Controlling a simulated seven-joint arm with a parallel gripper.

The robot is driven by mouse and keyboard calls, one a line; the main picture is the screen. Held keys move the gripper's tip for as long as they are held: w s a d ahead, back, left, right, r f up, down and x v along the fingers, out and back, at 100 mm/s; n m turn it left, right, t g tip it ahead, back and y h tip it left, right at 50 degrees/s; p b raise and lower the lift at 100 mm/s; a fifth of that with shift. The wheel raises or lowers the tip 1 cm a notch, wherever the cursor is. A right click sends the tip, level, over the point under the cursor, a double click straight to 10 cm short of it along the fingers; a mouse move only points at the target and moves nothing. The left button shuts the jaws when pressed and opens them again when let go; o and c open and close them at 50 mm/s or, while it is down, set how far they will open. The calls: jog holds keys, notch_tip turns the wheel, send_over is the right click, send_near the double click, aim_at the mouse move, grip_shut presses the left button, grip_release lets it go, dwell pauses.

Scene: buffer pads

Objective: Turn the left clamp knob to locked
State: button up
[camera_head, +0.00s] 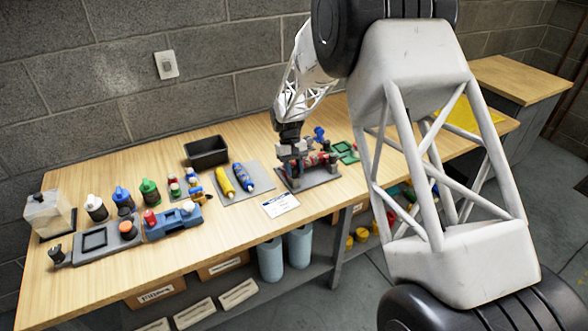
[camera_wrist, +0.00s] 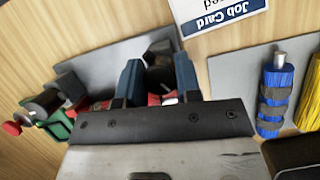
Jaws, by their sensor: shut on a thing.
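The clamp fixture stands on a grey base plate (camera_head: 312,180) towards the right of the wooden bench. It has grey blocks and red parts (camera_head: 312,160), with a blue part (camera_head: 319,133) rising behind. My gripper (camera_head: 292,153) is over the left side of the fixture, pointing down. In the wrist view my gripper (camera_wrist: 157,80) has its two blue-grey fingers on either side of the left clamp knob, shut on it. The knob is mostly hidden by the fingers, so its turn angle cannot be told. Red parts show beside and between the fingers.
A job card (camera_head: 281,204) lies in front of the fixture. A grey mat (camera_head: 258,171) with a yellow and a blue roll lies to the left. A green part (camera_head: 346,152) sits right of the fixture. A black bin (camera_head: 207,151) stands behind the mat.

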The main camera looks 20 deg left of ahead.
jog(key=m, duration=0.2)
jog(key=m+y, duration=0.1)
jog(key=m, duration=0.1)
jog(key=shift+m+g+y, duration=0.3)
jog(key=shift+m+y, duration=0.6)
jog(key=shift+m, duration=0.9)
jog(key=shift+w, duration=0.15)
jog(key=o, duration=0.9)
jog(key=shift+r, duration=0.1)
jog(key=shift+v, duration=3.8)
jog(key=shift+d, duration=0.1)
